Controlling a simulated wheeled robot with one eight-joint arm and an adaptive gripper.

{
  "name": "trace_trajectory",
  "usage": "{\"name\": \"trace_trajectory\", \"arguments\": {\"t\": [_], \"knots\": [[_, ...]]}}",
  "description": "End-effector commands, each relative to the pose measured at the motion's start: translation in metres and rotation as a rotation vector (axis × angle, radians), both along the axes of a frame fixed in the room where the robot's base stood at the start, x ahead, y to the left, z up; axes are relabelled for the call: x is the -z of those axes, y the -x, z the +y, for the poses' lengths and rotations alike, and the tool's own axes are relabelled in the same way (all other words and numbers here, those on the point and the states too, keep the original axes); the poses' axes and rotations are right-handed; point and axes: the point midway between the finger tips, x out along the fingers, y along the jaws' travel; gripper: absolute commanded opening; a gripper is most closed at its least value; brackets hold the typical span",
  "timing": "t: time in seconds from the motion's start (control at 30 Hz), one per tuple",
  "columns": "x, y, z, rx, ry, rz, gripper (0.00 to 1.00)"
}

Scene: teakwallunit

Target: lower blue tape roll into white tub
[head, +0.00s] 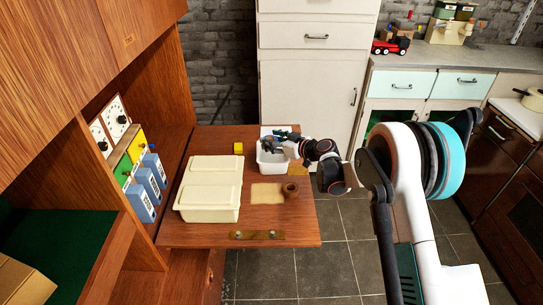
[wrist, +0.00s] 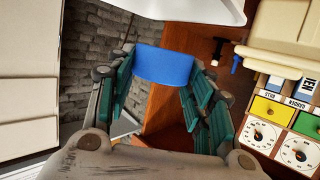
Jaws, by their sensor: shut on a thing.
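The white tub (head: 272,168) stands on the fold-down wooden shelf, near its back right. My gripper (head: 275,142) is over the tub's back part in the head view, reaching in from the right. In the wrist view my gripper (wrist: 162,85) is shut on the blue tape roll (wrist: 163,66), which sits between the green finger pads. A white edge, likely the tub (wrist: 195,8), shows at the top of that view, apart from the roll in the picture. The roll is hard to make out in the head view, and its height over the tub cannot be told.
A cream lidded box (head: 208,190) stands left of the tub. A small yellow block (head: 238,148) lies behind it. A brown ring (head: 291,190) and a pale square (head: 267,193) lie in front of the tub.

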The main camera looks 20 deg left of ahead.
Motion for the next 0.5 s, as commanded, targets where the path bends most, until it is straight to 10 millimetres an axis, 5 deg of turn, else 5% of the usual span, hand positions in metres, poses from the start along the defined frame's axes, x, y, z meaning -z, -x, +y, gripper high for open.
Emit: {"name": "trace_trajectory", "arguments": {"t": [0.5], "knots": [[0.0065,-0.0003,0.0030,0.002,0.000,0.000,0.24]]}}
